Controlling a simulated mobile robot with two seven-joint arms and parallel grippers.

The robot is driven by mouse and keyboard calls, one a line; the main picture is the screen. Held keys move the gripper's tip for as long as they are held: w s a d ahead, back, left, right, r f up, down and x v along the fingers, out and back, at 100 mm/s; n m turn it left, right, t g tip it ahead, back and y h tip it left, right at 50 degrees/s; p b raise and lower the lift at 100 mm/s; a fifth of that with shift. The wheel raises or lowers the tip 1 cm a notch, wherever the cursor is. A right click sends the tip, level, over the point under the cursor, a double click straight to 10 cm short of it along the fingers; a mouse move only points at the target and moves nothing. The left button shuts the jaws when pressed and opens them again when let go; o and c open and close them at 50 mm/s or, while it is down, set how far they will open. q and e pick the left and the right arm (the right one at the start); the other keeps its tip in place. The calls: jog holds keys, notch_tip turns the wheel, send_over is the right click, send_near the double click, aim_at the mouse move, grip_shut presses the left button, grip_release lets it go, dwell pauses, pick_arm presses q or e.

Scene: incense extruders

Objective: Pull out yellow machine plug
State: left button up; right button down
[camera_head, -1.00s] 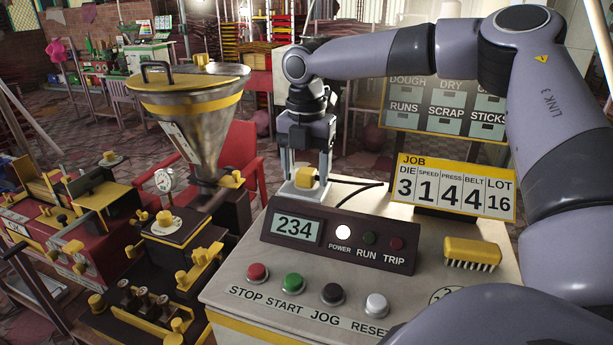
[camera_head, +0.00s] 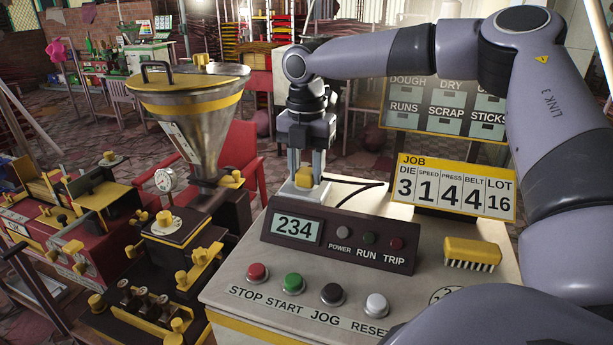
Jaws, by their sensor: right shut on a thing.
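The yellow plug (camera_head: 303,178) is at the back left of the control console, just behind the display panel. My right gripper (camera_head: 305,176) reaches down from above and is shut on the plug, with its fingers on both sides of it. A pale socket block (camera_head: 296,193) shows just under the plug. I cannot tell whether the plug is still seated in it. A black cable (camera_head: 362,190) runs on the console to the right of the plug. The power lamp (camera_head: 343,232) on the panel is dark. My left gripper is not in view.
The display panel (camera_head: 405,262) reads 234 and stands in front of the plug. Buttons line the console front, and a yellow brush (camera_head: 472,253) lies at right. A job sign (camera_head: 455,187) stands behind. A metal hopper (camera_head: 200,125) is to the left.

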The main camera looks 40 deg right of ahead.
aim_at(307, 170)
jog(key=shift+r, duration=2.95)
